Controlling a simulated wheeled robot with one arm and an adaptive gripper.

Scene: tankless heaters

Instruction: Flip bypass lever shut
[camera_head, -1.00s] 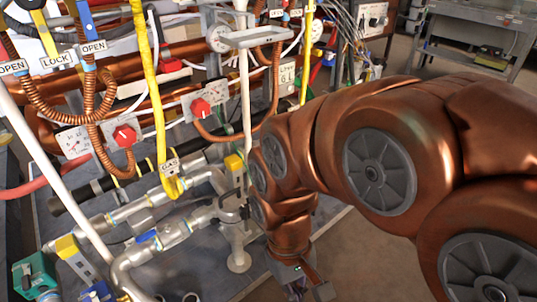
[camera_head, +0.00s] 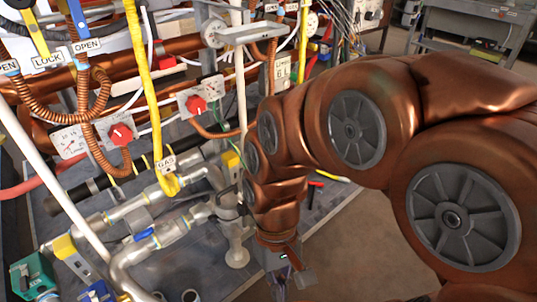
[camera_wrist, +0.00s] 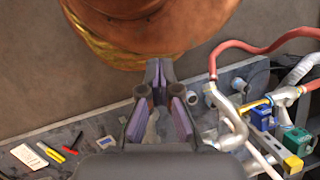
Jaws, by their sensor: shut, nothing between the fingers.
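Which handle is the bypass lever I cannot tell. A blue lever (camera_head: 145,235) lies along a grey metal pipe in the head view's lower left. A yellow handle (camera_head: 65,247) and a blue valve (camera_head: 97,292) sit at lower left; yellow and blue parts also show at right in the wrist view. My gripper (camera_head: 283,283) is low, right of the pipes and apart from these levers. In the wrist view my gripper (camera_wrist: 158,75) is shut and empty, its purple pads drawn together toward the tips.
Pipes, hoses and red knobs (camera_head: 121,135) crowd the left. A white post (camera_head: 244,90) and a yellow gas hose (camera_head: 148,90) stand near my arm. Hand tools (camera_wrist: 55,151) lie on the grey board. The brown floor (camera_head: 350,255) at lower right is clear.

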